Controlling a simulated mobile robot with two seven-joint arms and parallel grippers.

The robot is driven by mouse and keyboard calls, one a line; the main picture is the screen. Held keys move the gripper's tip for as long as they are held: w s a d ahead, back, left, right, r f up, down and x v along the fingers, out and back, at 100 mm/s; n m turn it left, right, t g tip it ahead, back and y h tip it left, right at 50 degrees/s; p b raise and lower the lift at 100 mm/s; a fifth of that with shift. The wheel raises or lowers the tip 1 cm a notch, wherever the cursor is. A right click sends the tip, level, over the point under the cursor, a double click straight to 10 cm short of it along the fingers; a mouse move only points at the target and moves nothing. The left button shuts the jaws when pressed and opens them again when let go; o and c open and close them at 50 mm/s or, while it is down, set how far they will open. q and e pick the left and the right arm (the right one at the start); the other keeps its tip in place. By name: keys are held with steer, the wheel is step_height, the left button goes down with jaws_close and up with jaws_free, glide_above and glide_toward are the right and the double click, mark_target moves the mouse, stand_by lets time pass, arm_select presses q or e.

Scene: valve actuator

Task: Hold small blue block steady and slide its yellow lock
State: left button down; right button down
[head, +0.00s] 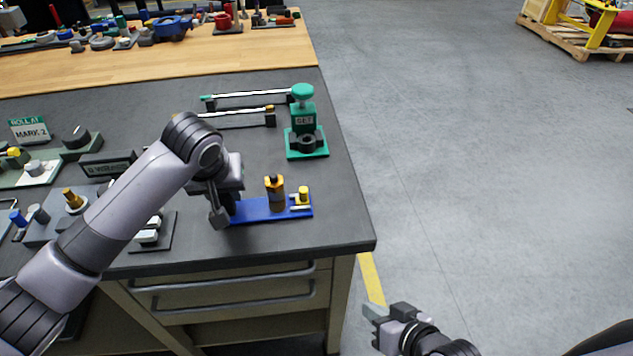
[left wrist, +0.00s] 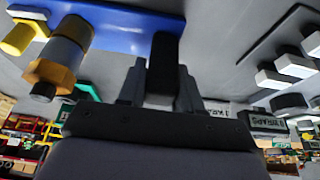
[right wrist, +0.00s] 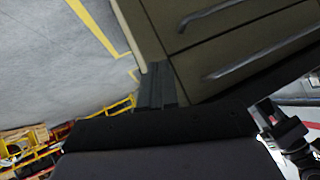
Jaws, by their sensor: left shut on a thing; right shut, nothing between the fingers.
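The small blue block (head: 262,211) is a flat blue base at the table's front right corner; it also shows in the left wrist view (left wrist: 125,25). A grey post with an orange collar (head: 274,193) stands on it. The yellow lock (head: 303,195) appears to be the yellow piece at its right end, also in the left wrist view (left wrist: 18,40). My left gripper (head: 226,210) is shut on a dark upright grip (left wrist: 164,60) at the block's left end. My right gripper (head: 375,314) is shut and empty, low in front of the table's right corner, apart from the block.
A green stand (head: 306,143) with a round knob sits behind the block. Rods on supports (head: 240,114) lie behind my left arm. Grey plates with pegs and white switches (head: 148,230) are to the left. Drawer handles (head: 235,290) protrude below the tabletop.

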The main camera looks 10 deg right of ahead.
arm_select(q)
steer(key=shift+s+f, duration=0.1)
steer(key=shift+f, duration=0.15)
arm_select(e)
steer(key=w+a+r+n+g+y, duration=0.1)
steer(key=w+a+r+g+y, duration=0.2)
steer(key=a+r, duration=0.4)
steer(key=w+a+r+n+g+y, duration=0.2)
steer(key=a+r+g+y, duration=0.15)
steer(key=a+r, duration=0.35)
steer(key=shift+n+g+h, duration=0.35)
steer(key=shift+n+h, duration=0.25)
steer(key=shift+h, duration=0.05)
steer(key=w+d+r, duration=0.1)
steer(key=w+d, duration=0.1)
steer(key=w+d+r, duration=0.4)
steer(key=shift+w+d, duration=0.3)
steer(key=shift+d, duration=0.1)
arm_select(q)
steer(key=shift+s+f, duration=0.1)
arm_select(e)
steer(key=w+d+r+h, duration=0.2)
steer(key=w+d+r, duration=0.3)
steer(key=d, duration=0.4)
steer(key=shift+w+d+r+m+t+h, duration=0.2)
steer(key=shift+w+m+t+h, duration=0.15)
steer(key=shift+w, duration=0.3)
